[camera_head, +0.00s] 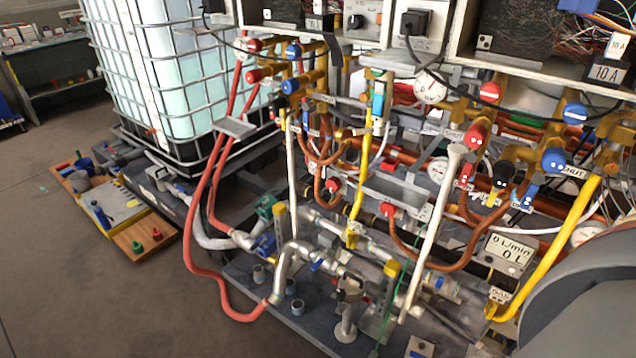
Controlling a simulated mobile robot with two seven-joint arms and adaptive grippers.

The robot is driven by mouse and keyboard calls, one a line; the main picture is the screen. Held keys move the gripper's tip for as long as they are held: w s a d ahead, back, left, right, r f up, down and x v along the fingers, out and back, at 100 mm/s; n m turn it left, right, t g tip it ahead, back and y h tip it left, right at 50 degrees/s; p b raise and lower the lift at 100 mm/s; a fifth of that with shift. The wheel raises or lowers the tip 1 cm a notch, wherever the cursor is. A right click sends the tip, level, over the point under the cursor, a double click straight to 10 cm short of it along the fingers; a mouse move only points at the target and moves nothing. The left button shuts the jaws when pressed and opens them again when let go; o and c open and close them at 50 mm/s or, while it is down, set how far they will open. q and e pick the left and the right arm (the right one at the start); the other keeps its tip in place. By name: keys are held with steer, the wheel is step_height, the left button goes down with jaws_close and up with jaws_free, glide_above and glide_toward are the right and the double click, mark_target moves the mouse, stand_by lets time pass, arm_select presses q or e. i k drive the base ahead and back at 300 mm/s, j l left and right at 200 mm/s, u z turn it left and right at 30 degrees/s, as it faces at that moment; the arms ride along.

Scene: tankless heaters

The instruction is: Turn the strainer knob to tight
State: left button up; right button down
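The plumbing rig (330,200) with pipes, valves and gauges fills the middle and right of the head view. I cannot tell for certain which part is the strainer knob. A metal fitting (350,287) with a round grey piece (346,330) below it sits low in the rig, among silver pipes, and may be the strainer. Its tight or loose setting is not readable at this size. Neither of my grippers shows in the view. A large grey rounded shape at the lower right seems to be part of my own arm and hides that corner of the rig.
A caged white tank (165,70) stands behind at the left. A red hose (192,215) loops down beside the rig. Trays with small parts (110,212) lie on the floor at left. The floor at lower left is clear.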

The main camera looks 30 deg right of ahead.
mark_target(340, 296)
steer(key=k+z, duration=0.1)
steer(key=z, duration=1.05)
